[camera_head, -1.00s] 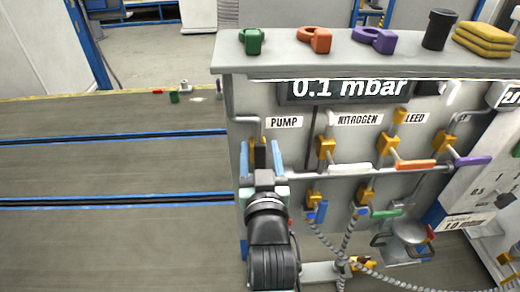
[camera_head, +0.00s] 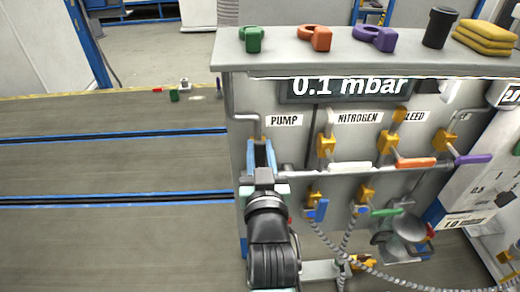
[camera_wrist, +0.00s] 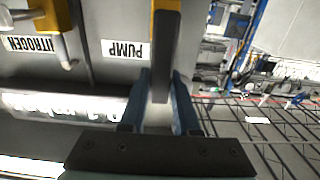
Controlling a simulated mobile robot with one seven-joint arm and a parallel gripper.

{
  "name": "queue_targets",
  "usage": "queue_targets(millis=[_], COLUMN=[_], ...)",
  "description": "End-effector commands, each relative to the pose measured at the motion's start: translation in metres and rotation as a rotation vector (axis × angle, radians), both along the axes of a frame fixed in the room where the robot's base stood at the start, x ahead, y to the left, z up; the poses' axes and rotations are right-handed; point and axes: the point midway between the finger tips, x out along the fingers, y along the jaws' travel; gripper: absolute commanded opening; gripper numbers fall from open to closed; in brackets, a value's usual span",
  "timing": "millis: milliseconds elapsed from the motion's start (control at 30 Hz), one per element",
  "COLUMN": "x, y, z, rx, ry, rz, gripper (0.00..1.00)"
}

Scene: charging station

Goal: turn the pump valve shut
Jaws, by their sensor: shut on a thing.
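The pump valve is on the grey panel beside the PUMP label (camera_head: 284,121). In the head view my gripper (camera_head: 260,152) covers most of the valve. In the wrist view, which is upside down, the valve's yellow body (camera_wrist: 167,5) is at the top edge. Its dark handle (camera_wrist: 163,55) runs from there down the picture, at right angles to the line of the PUMP lettering. My gripper also shows there (camera_wrist: 160,85), its two blue fingers on either side of the handle's end. It is shut on the handle. The contact itself is partly hidden.
A display (camera_head: 350,87) reads 0.1 mbar. To the right are the nitrogen valve's white handle (camera_head: 350,167), an orange handle (camera_head: 415,162) and a purple one (camera_head: 472,160). Below are more valves and hoses. The floor to the left is open.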

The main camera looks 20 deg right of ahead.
Motion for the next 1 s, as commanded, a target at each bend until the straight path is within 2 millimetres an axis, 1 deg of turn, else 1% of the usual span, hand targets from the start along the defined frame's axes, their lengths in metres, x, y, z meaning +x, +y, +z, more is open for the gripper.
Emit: queue_targets(millis=[833, 1000], x=[0.0000, -0.0003], y=[0.0001, -0.0014], z=[-0.0005, -0.0008], rx=[0.001, 0.026], ry=[0.001, -0.004], rz=[0.000, 0.000], gripper=[0.00, 0.00])
